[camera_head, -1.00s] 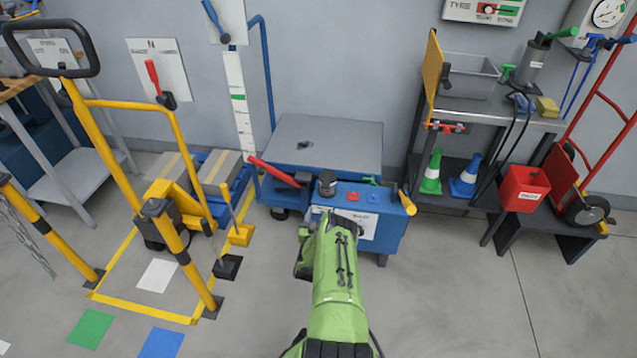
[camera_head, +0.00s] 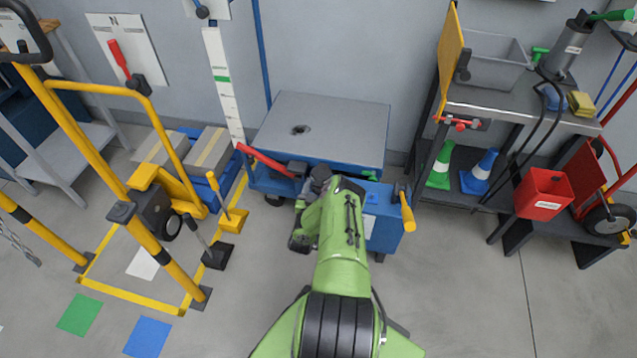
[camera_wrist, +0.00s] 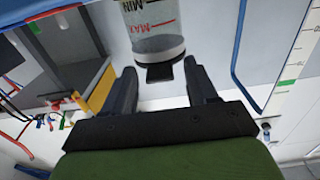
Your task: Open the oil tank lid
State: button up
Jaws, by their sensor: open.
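The oil tank (camera_wrist: 152,30) is a clear cylinder with MIN and MAX marks in the wrist view. A dark piece at its end, which looks like the lid (camera_wrist: 160,73), lies between the fingertips' lines and a little beyond them. My gripper (camera_wrist: 161,74) is open, one finger on each side, with no clear contact. In the head view, a dark round top (camera_head: 320,174) shows on the blue cart beside my green arm. My fingers are hidden there.
The blue cart (camera_head: 385,237) has a grey platform (camera_head: 335,125), a red lever (camera_head: 265,160) and a yellow handle (camera_head: 407,212). A yellow frame (camera_head: 110,190) stands left. A shelf with cones and a red bin (camera_head: 543,193) stands right. Floor at front right is clear.

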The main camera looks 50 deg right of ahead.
grip_shut()
dwell(0.3)
